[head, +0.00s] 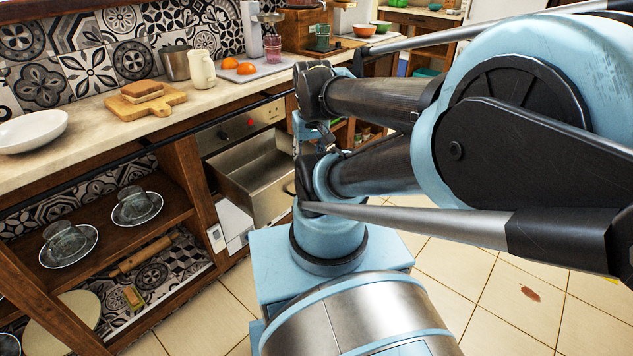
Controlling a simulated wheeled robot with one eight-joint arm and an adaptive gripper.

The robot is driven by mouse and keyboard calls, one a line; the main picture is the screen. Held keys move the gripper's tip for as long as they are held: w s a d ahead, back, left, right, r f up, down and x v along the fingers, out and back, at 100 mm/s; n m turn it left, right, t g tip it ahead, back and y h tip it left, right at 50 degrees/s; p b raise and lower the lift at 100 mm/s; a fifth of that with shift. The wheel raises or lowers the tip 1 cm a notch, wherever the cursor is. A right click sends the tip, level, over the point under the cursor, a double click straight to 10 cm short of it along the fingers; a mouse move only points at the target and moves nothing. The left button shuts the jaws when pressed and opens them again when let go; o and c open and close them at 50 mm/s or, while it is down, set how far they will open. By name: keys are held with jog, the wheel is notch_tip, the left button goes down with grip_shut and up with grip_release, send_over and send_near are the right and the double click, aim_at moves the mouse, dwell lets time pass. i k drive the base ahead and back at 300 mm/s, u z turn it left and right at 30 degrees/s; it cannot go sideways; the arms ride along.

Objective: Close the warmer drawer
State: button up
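The warmer drawer (250,180) is a metal-lined drawer below the counter, left of the picture's middle. It stands pulled out from its cabinet, and its inside looks empty. My blue and black arm (370,110) is folded across the middle and right, and covers the drawer's right end. I cannot make out my gripper's fingertips among the arm links.
Open wooden shelves (120,215) with glassware stand left of the drawer. A white object (232,223) is below the drawer's left side. The counter (95,130) holds a cutting board (145,102), a jug (202,69) and oranges.

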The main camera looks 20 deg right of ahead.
aim_at(256, 174)
jog(key=z, duration=1.15)
jog(key=k, duration=1.75)
jog(key=u, duration=0.5)
jog(key=i, duration=1.05)
jog(key=z, duration=0.05)
